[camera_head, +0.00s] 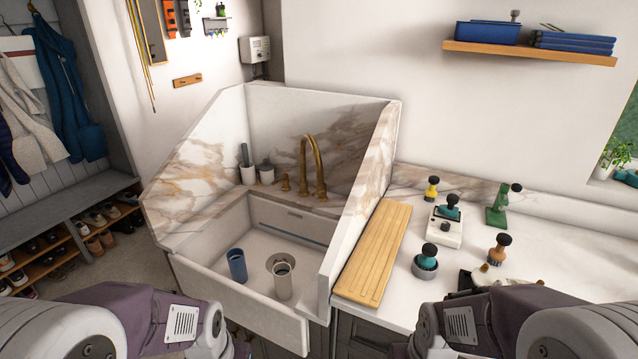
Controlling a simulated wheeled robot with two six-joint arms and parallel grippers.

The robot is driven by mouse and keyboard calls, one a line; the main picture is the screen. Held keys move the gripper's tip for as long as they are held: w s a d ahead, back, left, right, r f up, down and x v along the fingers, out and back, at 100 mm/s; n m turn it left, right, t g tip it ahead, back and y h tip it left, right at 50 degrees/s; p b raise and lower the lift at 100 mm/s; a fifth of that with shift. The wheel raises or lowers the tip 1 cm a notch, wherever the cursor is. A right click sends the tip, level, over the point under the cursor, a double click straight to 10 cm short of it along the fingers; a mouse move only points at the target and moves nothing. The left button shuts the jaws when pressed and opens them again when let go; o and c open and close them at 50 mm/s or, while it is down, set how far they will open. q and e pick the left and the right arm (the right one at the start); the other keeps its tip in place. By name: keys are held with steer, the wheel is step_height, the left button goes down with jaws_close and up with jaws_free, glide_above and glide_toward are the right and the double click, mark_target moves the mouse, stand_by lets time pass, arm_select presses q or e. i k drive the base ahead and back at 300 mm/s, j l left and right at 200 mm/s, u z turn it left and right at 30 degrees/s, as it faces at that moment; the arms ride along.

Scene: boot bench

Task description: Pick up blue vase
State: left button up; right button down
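A blue vase-like cylinder (237,266) stands upright in the left part of the white sink (262,241). Its open top faces up. My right arm comes in at the lower right, below the counter objects. The fingers of both grippers are out of the picture.
Tall marble splash walls (205,170) flank the sink, and a brass faucet (314,170) rises at its back. A wooden board (374,255) lies on the counter right of the sink. Several small objects, including a green stand (497,208), stand farther right.

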mark_target(235, 257)
steer(key=j+u, duration=0.15)
steer(key=j, duration=0.2)
steer(key=i+j+u, duration=0.15)
steer(key=j, duration=0.25)
steer(key=i+j+u, duration=0.2)
steer(key=j, duration=0.15)
steer(key=j+u, duration=0.15)
steer(key=j, duration=0.2)
steer(key=i+j+u, duration=0.15)
steer(key=i+j, duration=0.15)
steer(key=i, duration=0.4)
